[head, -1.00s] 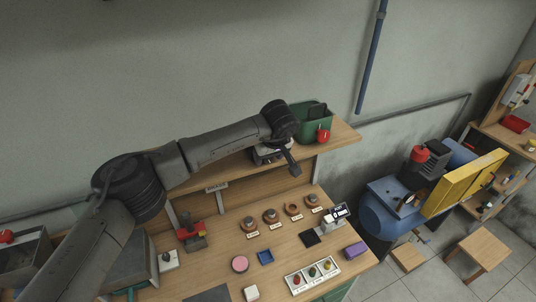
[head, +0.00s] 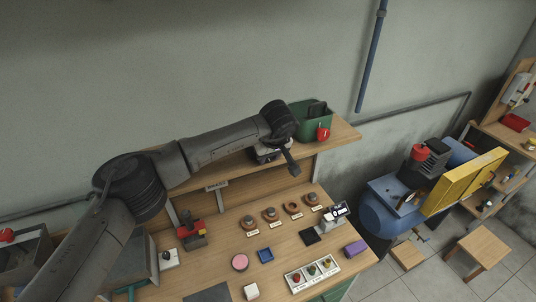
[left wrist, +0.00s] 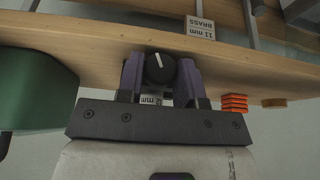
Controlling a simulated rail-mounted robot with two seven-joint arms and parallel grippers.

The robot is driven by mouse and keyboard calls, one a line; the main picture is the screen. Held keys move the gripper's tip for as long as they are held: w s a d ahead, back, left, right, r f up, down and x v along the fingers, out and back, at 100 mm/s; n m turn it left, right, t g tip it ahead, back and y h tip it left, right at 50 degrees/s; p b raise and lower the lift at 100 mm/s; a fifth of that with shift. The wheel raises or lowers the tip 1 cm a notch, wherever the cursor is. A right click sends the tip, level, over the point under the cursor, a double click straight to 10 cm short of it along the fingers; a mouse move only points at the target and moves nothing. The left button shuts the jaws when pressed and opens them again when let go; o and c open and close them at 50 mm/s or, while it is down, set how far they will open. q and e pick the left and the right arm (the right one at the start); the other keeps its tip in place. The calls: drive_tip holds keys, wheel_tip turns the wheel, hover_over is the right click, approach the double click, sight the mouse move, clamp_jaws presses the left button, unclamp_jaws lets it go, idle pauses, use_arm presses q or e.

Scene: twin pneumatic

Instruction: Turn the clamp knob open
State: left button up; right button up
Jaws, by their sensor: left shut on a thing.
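The clamp knob (left wrist: 159,69) is a round black knob with a white pointer line, seen between my fingers in the left wrist view. The line points up and slightly left there. My left gripper (left wrist: 160,74) has its two purple fingers closed on either side of the knob. In the head view my left gripper (head: 291,161) is at the upper shelf, in front of a small grey and white device (head: 264,155). The arm partly covers that device, and the knob cannot be made out there. My right gripper is not in view.
A green bin (head: 318,126) with a red round thing stands on the shelf beside my wrist. The shelf edge (left wrist: 95,38) runs close by the fingers. Orange stacked pieces (left wrist: 235,104) lie near the gripper. Below, the bench (head: 215,262) holds several small parts and trays.

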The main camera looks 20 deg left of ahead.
use_arm(q)
drive_tip(key=shift+a+f+t+b, duration=0.15)
drive_tip(key=shift+t+b, duration=0.25)
drive_tip(key=shift+b, duration=0.25)
drive_tip(key=shift+h, duration=0.4)
drive_tip(key=shift+r, duration=0.2)
drive_tip(key=o, duration=0.9)
drive_tip(key=b+v, duration=0.2)
drive_tip(key=v, duration=1.2)
drive_tip(key=shift+s+f, duration=0.1)
drive_tip(key=shift+s, duration=0.1)
